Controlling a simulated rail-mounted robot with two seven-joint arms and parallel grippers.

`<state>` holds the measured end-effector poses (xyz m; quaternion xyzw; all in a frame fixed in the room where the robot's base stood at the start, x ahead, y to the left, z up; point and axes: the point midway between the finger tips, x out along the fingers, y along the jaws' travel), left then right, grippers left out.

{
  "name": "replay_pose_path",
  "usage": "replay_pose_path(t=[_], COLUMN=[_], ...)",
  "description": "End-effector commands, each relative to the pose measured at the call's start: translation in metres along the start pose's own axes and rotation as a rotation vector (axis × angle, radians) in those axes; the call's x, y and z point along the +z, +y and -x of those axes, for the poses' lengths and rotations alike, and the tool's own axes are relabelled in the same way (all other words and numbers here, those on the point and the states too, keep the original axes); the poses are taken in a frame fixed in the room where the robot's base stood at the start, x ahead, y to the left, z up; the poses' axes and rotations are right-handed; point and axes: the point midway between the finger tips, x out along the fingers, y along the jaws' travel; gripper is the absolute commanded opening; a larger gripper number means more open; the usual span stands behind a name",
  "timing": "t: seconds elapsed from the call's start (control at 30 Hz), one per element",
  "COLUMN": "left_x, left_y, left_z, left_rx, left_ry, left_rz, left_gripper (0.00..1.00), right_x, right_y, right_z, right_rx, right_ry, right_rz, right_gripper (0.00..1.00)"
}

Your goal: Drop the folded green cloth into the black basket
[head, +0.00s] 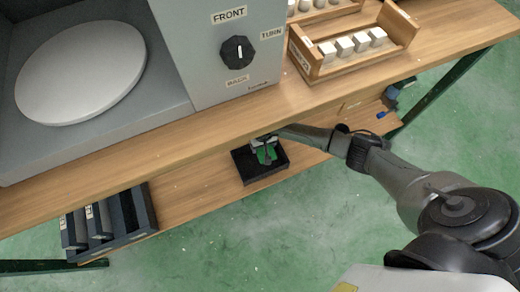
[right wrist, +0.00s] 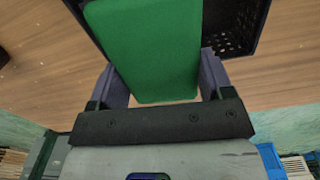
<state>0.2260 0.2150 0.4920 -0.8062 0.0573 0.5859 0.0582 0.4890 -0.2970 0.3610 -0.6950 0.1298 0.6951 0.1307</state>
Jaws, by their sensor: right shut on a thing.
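The folded green cloth (head: 265,156) shows over the black basket (head: 256,174), which stands on the lower shelf below the wooden worktop. In the right wrist view the green cloth (right wrist: 150,50) fills the space between my two fingers. My right gripper (head: 264,146) is shut on it; the fingertips in the wrist view (right wrist: 163,85) press on its sides. Part of the basket's perforated wall (right wrist: 235,25) shows behind the cloth there. I cannot tell how far the cloth is above the basket floor. My left gripper is not in view.
Above stands a grey machine with a dial (head: 237,52) and a round white disc (head: 82,72). A wooden rack (head: 350,55) holds several white blocks. A dark divided tray (head: 108,222) lies left on the lower shelf. The worktop edge overhangs my right gripper's spot.

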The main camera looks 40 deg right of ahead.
Motion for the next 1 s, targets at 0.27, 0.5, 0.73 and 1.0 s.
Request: replay_pose_path(t=[0.27, 0.5, 0.73, 1.0], left_x=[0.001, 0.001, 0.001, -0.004], left_y=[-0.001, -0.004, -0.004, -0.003], left_z=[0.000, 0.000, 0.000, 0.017], left_rx=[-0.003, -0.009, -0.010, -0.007], left_ry=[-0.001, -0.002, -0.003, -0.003], left_rz=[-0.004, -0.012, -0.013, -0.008], left_gripper=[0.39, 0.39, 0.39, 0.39], right_x=[0.000, 0.000, 0.000, -0.001], right_y=[0.000, 0.000, 0.000, 0.000], right_z=[0.000, 0.000, 0.000, 0.029], right_rx=[0.000, 0.000, 0.000, 0.000], right_ry=[0.000, 0.000, 0.000, 0.004], right_rz=[0.001, 0.001, 0.001, 0.003], right_gripper=[0.44, 0.97, 1.00, 1.00])
